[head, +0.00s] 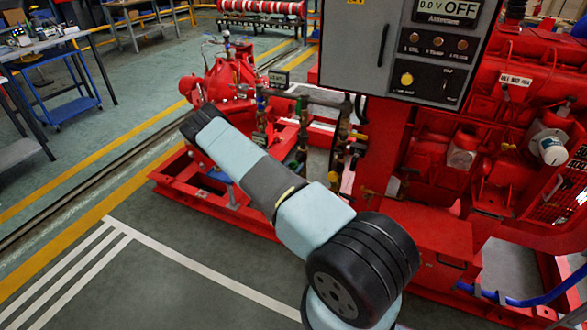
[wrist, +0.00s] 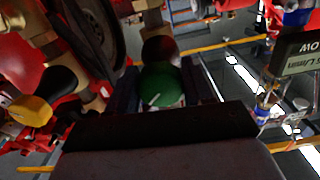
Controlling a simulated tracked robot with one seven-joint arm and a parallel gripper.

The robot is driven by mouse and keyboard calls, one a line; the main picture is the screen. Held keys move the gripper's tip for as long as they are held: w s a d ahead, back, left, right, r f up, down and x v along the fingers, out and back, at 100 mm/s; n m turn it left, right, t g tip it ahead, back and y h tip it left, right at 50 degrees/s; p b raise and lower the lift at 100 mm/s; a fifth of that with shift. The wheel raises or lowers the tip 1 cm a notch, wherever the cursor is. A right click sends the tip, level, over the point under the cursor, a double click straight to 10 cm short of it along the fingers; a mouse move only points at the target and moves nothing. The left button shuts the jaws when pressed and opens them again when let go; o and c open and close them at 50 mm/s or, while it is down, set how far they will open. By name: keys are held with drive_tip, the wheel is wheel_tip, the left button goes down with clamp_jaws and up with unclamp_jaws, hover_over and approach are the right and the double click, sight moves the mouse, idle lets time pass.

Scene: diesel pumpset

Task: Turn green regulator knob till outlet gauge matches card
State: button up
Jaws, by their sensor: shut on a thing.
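The green knob (wrist: 162,86) is in the middle of the wrist view, with a pale line mark on its face. My gripper (wrist: 165,92) has its two dark fingers on either side of the knob and is shut on it. A round dark-rimmed part (wrist: 95,35), possibly a gauge, stands left of the knob; its dial cannot be read.
A small display (wrist: 302,58) with partly cut-off lettering is right of the knob. A yellow handle (wrist: 28,110) is at the left. In the head view, a grey control panel (head: 400,50) reading OFF stands above red machinery (head: 450,150). Open floor (head: 180,290) lies at the lower left.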

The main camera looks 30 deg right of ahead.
drive_tip(key=o, duration=1)
drive_tip(key=v, duration=1.3)
drive_tip(key=shift+s+a, duration=0.25)
drive_tip(key=shift+a, duration=0.05)
